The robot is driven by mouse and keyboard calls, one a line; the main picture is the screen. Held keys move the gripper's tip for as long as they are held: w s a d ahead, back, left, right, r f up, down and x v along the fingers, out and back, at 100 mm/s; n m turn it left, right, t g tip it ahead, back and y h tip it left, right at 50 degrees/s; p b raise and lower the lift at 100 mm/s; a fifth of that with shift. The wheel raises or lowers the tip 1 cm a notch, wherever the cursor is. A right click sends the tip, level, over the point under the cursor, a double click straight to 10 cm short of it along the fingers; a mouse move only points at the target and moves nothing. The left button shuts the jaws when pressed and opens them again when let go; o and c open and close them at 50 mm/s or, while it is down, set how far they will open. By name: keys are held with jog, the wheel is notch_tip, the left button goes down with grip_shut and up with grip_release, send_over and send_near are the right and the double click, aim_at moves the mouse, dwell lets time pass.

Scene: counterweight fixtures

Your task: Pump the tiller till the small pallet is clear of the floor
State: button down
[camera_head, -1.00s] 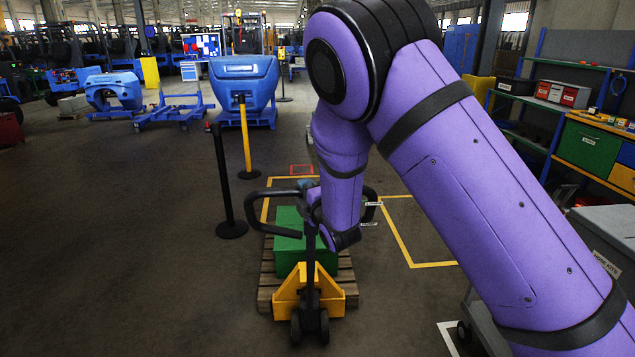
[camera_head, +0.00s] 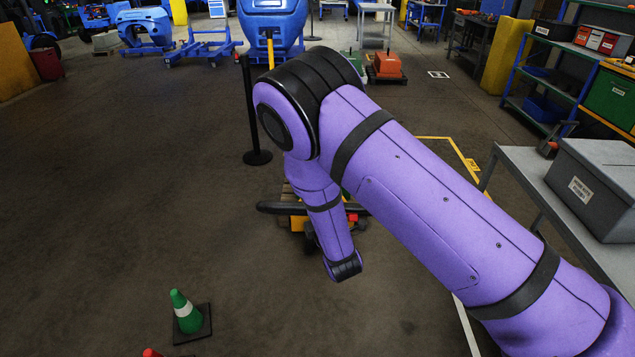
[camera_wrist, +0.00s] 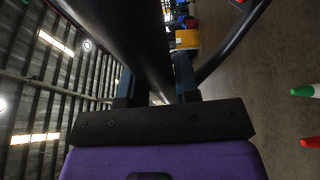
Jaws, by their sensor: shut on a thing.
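The black tiller handle (camera_head: 275,208) shows left of my purple arm in the head view, tipped down towards me. In the wrist view my gripper (camera_wrist: 155,80) is shut on the thick black tiller bar (camera_wrist: 122,35), which runs between its fingers. My arm hides the gripper in the head view. A little of the yellow pallet truck (camera_head: 298,224) shows below the handle. Only a sliver of the wooden pallet (camera_head: 288,189) shows behind it, so its gap to the floor cannot be told. The green load is almost wholly hidden.
A green cone (camera_head: 187,312) and the tip of a red cone (camera_head: 152,352) stand at the front left. A black post (camera_head: 257,157) stands behind the truck. A grey table (camera_head: 520,172) with a grey box (camera_head: 595,190) is at right. The left floor is clear.

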jog(key=s+f, duration=0.3)
jog(key=shift+s+f, duration=0.1)
jog(key=shift+f, duration=0.2)
jog(key=c, duration=0.8)
grip_release()
jog(key=shift+c, duration=0.2)
jog(key=shift+r, duration=0.1)
